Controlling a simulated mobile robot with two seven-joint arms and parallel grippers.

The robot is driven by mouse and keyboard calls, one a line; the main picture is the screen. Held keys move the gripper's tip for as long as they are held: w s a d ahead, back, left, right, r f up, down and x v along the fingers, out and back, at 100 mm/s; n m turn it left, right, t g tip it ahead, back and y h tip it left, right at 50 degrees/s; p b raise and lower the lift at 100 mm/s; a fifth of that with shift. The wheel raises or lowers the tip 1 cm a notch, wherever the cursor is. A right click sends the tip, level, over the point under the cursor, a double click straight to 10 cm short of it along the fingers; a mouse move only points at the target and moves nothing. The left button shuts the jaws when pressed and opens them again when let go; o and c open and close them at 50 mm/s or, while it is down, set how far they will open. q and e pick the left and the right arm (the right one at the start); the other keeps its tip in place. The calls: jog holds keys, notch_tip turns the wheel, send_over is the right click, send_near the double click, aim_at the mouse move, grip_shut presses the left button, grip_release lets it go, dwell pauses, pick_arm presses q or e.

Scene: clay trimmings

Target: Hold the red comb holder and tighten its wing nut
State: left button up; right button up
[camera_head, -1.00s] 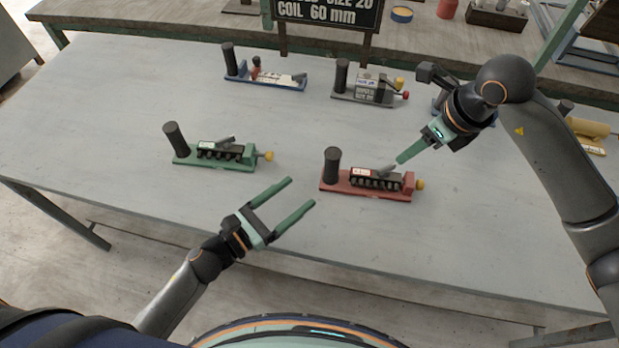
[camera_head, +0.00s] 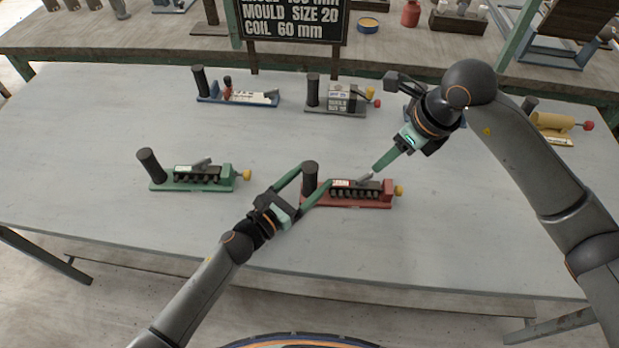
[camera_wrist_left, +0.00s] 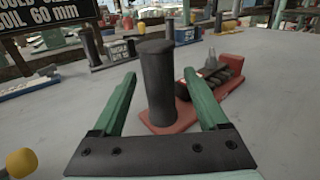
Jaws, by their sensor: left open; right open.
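The red comb holder (camera_head: 362,203) stands on the table, with a black upright handle at its left end, a dark toothed comb, a grey wing nut (camera_head: 364,178) on top and a yellow knob at its right end. My left gripper (camera_head: 314,182) is open, with its fingers on either side of the black handle (camera_head: 310,178). In the left wrist view the handle (camera_wrist_left: 158,85) stands between the open fingers, apart from both. My right gripper (camera_head: 374,171) points down at the wing nut, its tips close to it; whether they touch I cannot tell.
A green holder (camera_head: 190,184) stands to the left. A blue holder (camera_head: 238,98) and a grey holder (camera_head: 338,108) stand behind. A yellow piece (camera_head: 552,121) lies at the far right. A dark sign (camera_head: 295,20) stands at the back. The table front is clear.

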pick_arm(q)
jog(key=shift+c, duration=0.4)
grip_shut()
dwell(0.9)
